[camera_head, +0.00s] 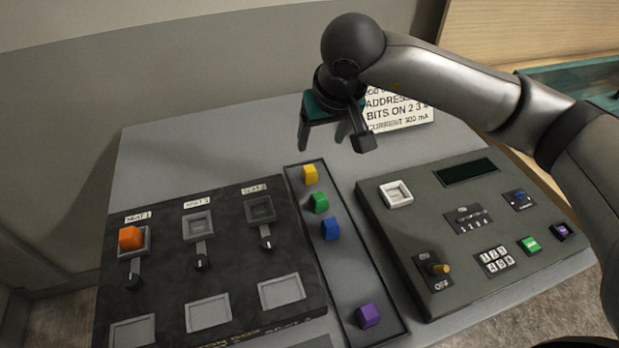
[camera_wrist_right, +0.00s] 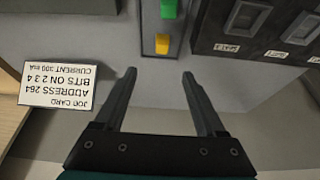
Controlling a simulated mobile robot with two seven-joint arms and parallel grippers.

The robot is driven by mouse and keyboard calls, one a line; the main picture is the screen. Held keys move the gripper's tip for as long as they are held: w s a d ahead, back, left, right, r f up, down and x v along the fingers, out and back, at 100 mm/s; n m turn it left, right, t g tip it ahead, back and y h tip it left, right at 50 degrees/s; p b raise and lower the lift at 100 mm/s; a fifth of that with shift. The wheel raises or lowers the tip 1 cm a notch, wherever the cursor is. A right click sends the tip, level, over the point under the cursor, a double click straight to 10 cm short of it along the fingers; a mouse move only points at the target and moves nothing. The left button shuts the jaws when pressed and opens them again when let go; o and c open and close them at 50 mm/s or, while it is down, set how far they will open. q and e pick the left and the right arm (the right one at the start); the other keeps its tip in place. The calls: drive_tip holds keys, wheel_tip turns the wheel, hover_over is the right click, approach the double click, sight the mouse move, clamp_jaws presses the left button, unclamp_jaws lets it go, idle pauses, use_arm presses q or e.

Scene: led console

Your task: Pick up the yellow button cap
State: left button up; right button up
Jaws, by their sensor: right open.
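The yellow button cap (camera_head: 310,174) stands at the far end of a narrow dark tray (camera_head: 355,262) in the middle of the console. It also shows in the right wrist view (camera_wrist_right: 162,44), beyond the fingertips and roughly between their lines. My right gripper (camera_head: 333,142) is open and empty above the back of the console, behind the yellow cap and apart from it. Its two fingers (camera_wrist_right: 160,75) are spread wide in the right wrist view. My left gripper is not in view.
Green (camera_head: 320,202), blue (camera_head: 332,229) and purple (camera_head: 368,315) caps share the tray. A black seat panel (camera_head: 165,290) with an orange cap (camera_head: 131,238) lies left. A grey control box (camera_head: 440,215) lies right. A job card (camera_head: 400,108) lies behind.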

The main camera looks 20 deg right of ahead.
hover_over(310, 169)
drive_tip(key=s, duration=0.2)
drive_tip(key=f, duration=0.8)
drive_tip(key=shift+s+d, duration=0.1)
drive_tip(key=shift+d, duration=0.1)
drive_tip(key=shift+a+x, duration=0.15)
drive_tip(key=shift+x, duration=1.2)
drive_tip(key=shift+a+x, duration=0.1)
drive_tip(key=shift+x, duration=1.3)
drive_tip(key=shift+s, duration=0.15)
clamp_jaws()
